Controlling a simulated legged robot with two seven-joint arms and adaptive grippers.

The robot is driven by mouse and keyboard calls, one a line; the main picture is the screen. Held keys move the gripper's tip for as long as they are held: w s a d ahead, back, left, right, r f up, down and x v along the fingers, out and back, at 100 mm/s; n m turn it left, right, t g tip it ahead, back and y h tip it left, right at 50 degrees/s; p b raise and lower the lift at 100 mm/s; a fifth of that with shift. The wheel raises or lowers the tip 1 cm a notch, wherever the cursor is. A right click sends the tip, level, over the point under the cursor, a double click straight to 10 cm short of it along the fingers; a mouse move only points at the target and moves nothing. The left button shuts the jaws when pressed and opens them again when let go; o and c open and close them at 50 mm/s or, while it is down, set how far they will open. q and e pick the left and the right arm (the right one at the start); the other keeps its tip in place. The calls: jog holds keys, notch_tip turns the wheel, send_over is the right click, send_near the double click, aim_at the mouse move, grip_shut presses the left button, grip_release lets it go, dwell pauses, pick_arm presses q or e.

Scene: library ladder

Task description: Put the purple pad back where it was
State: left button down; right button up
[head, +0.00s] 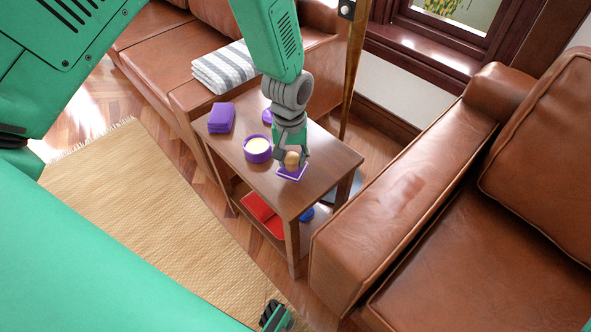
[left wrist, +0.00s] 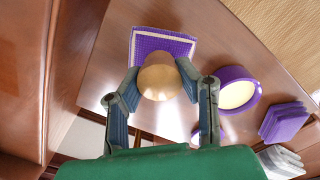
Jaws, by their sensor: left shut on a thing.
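The purple pad (head: 293,174) is a flat square with a pale border, lying on the wooden side table near its front right end. It also shows in the left wrist view (left wrist: 165,43). My left gripper (head: 291,159) is above the pad, shut on a round tan wooden piece (left wrist: 159,77). The piece sits between the two fingertips and hides part of the pad. I cannot tell whether the piece touches the pad.
A purple candle (head: 257,149), a purple folded stack (head: 221,118) and another small purple thing (head: 267,116) share the tabletop (head: 318,185). Red and blue things lie on the lower shelf. Brown leather sofas (head: 400,190) flank the table. A pole (head: 354,60) stands behind it.

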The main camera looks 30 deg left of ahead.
aim_at(292, 170)
pick_arm(q)
notch_tip(292, 170, down, 4)
jog(key=shift+b, duration=0.5)
jog(key=shift+a, duration=0.1)
jog(key=shift+f, duration=0.2)
jog(key=c, duration=1.2)
grip_release()
